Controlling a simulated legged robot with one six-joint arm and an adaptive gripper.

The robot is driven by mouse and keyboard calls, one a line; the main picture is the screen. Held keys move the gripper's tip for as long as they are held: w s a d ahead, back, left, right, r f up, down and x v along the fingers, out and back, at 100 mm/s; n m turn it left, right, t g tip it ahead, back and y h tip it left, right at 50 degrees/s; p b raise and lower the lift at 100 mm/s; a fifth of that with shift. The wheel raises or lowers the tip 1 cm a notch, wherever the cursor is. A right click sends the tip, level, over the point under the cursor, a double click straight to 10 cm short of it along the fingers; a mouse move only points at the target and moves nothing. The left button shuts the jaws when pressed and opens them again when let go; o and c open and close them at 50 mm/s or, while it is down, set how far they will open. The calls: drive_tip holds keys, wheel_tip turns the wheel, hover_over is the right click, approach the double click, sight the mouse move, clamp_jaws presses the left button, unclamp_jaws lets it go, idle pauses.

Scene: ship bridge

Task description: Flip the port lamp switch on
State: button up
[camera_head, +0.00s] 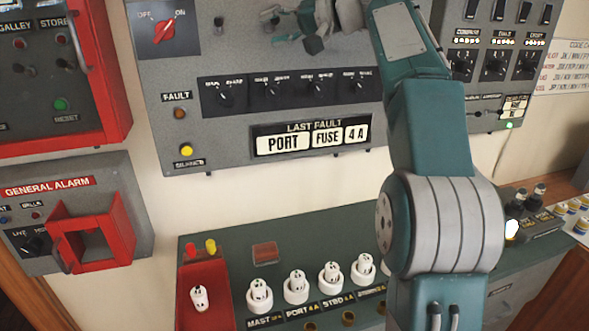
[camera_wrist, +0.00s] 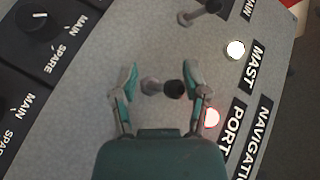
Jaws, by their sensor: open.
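In the wrist view the port lamp switch (camera_wrist: 172,88) is a metal toggle with a black tip, in line with the PORT label (camera_wrist: 232,128). My gripper (camera_wrist: 160,78) is open, with one finger on each side of the toggle; I cannot tell whether either touches it. The port lamp (camera_wrist: 211,118) shows white with a red rim, partly behind a finger. In the head view my gripper (camera_head: 305,28) is at the upper grey panel (camera_head: 225,155), and my arm hides part of that panel.
The mast toggle (camera_wrist: 205,8) and its white lamp (camera_wrist: 235,50) are close by. Rotary knobs (camera_wrist: 32,18) are at the left of the wrist view. In the head view a console (camera_head: 225,252) with white fuse holders stands below, and a red alarm guard (camera_head: 118,225) juts out at left.

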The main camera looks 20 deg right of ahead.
drive_tip(key=s+d+f+n+t+y, duration=0.2)
drive_tip(key=s+d+n, duration=0.1)
drive_tip(key=s+d, duration=0.5)
drive_tip(key=s+a+f+m+g+h, duration=0.1)
drive_tip(key=s+a+f+h, duration=0.3)
drive_tip(key=f, duration=0.5)
drive_tip(key=s+a+f+m+g+h, duration=0.1)
drive_tip(key=s+a+f+g+h, duration=0.2)
drive_tip(key=s+a+f, duration=0.3)
drive_tip(key=s+f+h, duration=0.1)
drive_tip(key=s+f, duration=0.2)
drive_tip(key=f, duration=0.1)
drive_tip(key=shift+a+m+g, duration=0.3)
drive_tip(key=shift+m, duration=0.1)
drive_tip(key=shift+s, duration=0.1)
